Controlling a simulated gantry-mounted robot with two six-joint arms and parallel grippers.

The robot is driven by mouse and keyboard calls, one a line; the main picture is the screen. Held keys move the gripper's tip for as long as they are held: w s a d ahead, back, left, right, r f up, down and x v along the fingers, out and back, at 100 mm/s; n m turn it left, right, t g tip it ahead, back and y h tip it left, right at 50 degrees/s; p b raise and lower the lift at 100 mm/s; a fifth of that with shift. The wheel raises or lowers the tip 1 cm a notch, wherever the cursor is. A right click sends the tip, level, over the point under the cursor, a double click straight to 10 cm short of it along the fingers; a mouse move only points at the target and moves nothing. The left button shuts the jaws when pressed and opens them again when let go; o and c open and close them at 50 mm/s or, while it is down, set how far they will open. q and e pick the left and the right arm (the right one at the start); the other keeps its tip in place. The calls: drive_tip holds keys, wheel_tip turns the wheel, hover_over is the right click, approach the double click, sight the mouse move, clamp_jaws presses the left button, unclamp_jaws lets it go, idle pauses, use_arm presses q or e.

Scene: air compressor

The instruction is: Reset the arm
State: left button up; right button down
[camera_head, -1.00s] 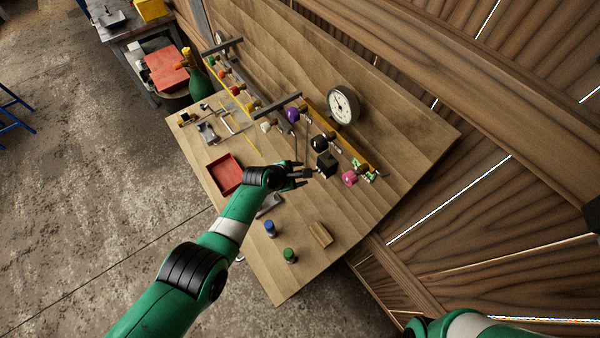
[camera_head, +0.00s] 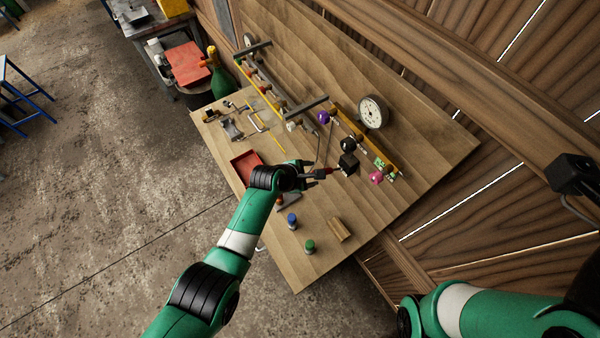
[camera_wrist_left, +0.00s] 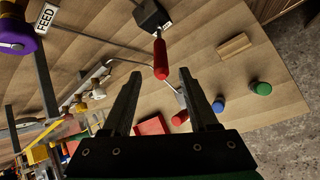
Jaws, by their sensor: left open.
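A lever with a red handle (camera_wrist_left: 161,62) sticks out from a black box (camera_head: 348,164) on the wooden board; the box also shows at the top of the left wrist view (camera_wrist_left: 152,16). My left gripper (camera_head: 318,174) is open beside the handle. In the left wrist view its fingers (camera_wrist_left: 160,76) stand apart, with the handle's end between or just beyond their tips; I cannot tell which, and no contact shows. My right arm (camera_head: 480,312) shows at the lower right; its gripper is out of view.
A red tray (camera_head: 246,163), a blue-capped bottle (camera_head: 292,221), a green-capped bottle (camera_head: 310,246) and a wooden block (camera_head: 340,230) are on the worktop. A round gauge (camera_head: 371,112), coloured knobs and a yellow pipe line the upright board. A second red-handled tool (camera_wrist_left: 180,117) lies lower down.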

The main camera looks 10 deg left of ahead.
use_arm(q)
drive_tip(key=shift+d, duration=0.1)
idle(0.3)
drive_tip(key=w+a+r+m+t, duration=0.1)
drive_tip(key=w+a+r+t, duration=0.15)
drive_tip(key=r, duration=0.85)
drive_tip(key=w+a+r+m+t, duration=0.2)
drive_tip(key=a+r+t, duration=0.15)
drive_tip(key=r, duration=0.75)
drive_tip(key=w+a+r+m+t, duration=0.1)
drive_tip(key=w+a+r+t, duration=0.2)
drive_tip(key=r, duration=0.8)
drive_tip(key=s+a+r+m+t, duration=0.25)
drive_tip(key=s+r, duration=0.35)
drive_tip(key=r, duration=0.4)
drive_tip(key=s+a+r+m+t, duration=0.1)
drive_tip(key=s+r+m+t, duration=0.35)
drive_tip(key=r, duration=0.45)
drive_tip(key=s+a+r+m+t+y, duration=0.1)
drive_tip(key=s+r+m+t, duration=0.1)
drive_tip(key=s+r+m, duration=0.3)
drive_tip(key=s+a+r+m+t+y, duration=0.1)
drive_tip(key=s+r+m, duration=0.4)
drive_tip(key=s, duration=0.6)
drive_tip(key=shift+a+t, duration=0.55)
drive_tip(key=shift+t, duration=0.35)
